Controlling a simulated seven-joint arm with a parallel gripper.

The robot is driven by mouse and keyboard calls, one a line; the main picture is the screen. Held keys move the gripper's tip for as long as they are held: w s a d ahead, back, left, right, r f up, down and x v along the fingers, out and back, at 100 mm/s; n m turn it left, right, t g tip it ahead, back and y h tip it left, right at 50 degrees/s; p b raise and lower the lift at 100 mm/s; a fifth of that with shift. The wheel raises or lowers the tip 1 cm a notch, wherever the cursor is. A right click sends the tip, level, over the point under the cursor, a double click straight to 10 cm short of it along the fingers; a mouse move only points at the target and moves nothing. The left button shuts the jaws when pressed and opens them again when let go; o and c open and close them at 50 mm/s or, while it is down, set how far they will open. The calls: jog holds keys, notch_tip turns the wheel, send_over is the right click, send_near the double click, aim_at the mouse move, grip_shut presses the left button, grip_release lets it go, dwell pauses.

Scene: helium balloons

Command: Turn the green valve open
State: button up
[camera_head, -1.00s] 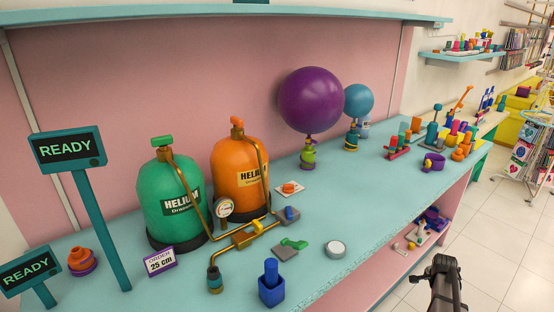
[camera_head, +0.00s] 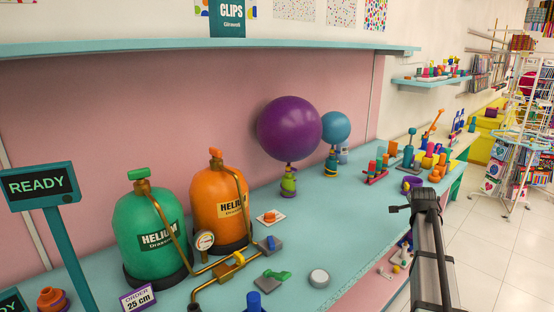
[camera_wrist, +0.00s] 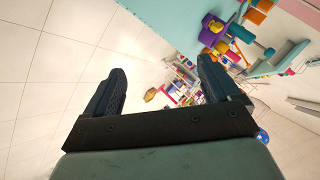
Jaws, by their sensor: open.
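A green helium tank (camera_head: 150,235) stands at the left of the counter. A green valve handle (camera_head: 138,174) sits on its top. A green lever on a grey base (camera_head: 277,276) lies farther forward on the counter. An orange tank (camera_head: 222,208) with an orange valve handle (camera_head: 215,153) stands beside the green one. My gripper (camera_head: 412,202) is over the front right of the counter, well away from both green handles. In the wrist view my gripper (camera_wrist: 162,70) is open, with nothing between its fingers. The green tank is outside the wrist view.
Brass pipes with a gauge (camera_head: 204,240) and yellow lever (camera_head: 239,258) run before the tanks. A purple balloon (camera_head: 290,128) and a blue balloon (camera_head: 336,127) stand behind. A READY sign (camera_head: 40,185) stands at left. The teal counter (camera_head: 345,225) has clear room in the middle.

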jog(key=w+a+r+n+t+y, duration=0.1)
jog(key=a+r+n, duration=0.3)
jog(key=a, duration=0.7)
jog(key=w+a+r+n+t+y, duration=0.1)
jog(key=a+r, duration=0.5)
jog(key=a, duration=0.5)
jog(key=n+y, duration=1)
jog(key=n, duration=0.8)
send_near(139, 170)
jog(key=x, duration=1)
jog(key=shift+w+a+f, duration=0.15)
jog(key=shift+w+a, duration=0.05)
jog(key=shift+w, duration=0.05)
